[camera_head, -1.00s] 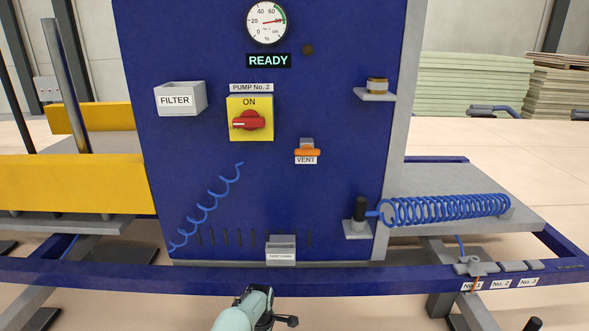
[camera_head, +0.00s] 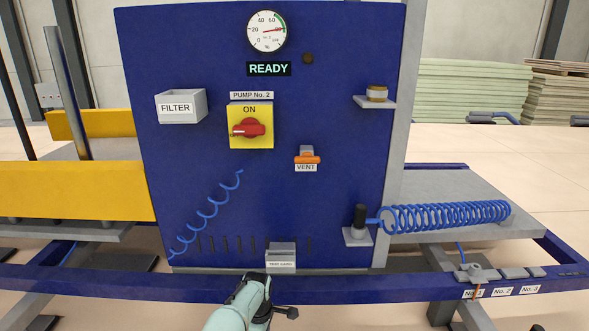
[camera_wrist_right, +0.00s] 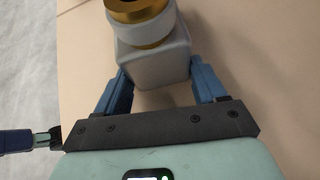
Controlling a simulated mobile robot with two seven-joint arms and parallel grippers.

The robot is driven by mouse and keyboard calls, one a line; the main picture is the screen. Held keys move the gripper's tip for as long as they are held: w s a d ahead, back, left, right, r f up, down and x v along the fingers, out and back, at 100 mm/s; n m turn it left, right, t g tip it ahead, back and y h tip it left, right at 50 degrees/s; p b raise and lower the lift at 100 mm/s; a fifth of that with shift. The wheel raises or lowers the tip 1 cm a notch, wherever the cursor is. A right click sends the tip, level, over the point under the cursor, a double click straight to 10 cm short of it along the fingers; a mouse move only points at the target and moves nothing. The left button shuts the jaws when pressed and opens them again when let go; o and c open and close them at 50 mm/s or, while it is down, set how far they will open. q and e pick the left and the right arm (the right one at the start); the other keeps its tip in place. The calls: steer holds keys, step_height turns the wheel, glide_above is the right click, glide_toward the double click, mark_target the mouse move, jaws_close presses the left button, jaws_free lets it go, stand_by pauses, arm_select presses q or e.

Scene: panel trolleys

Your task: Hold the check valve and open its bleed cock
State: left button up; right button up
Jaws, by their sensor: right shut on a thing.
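In the right wrist view, my right gripper (camera_wrist_right: 165,92) is shut on the grey block-shaped body of the check valve (camera_wrist_right: 152,60), with one blue finger on each side. A white ring and brass collars sit on the body; the upper end is cut off by the frame edge. I cannot make out the bleed cock. A dark blue and black part (camera_wrist_right: 30,141) enters at the left edge, apart from the valve; I cannot tell what it is. In the head view, a teal arm of mine (camera_head: 240,308) rises at bottom centre; no fingertips show there, and the held valve is not visible.
A blue panel (camera_head: 330,120) carries a gauge (camera_head: 267,31), a READY display (camera_head: 269,69), a red switch (camera_head: 249,128) and an orange VENT lever (camera_head: 307,159). A blue rail (camera_head: 120,283) crosses in front. A coiled blue hose (camera_head: 450,216) lies at right.

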steer(key=o, duration=1.2)
steer(key=shift+o, duration=0.2)
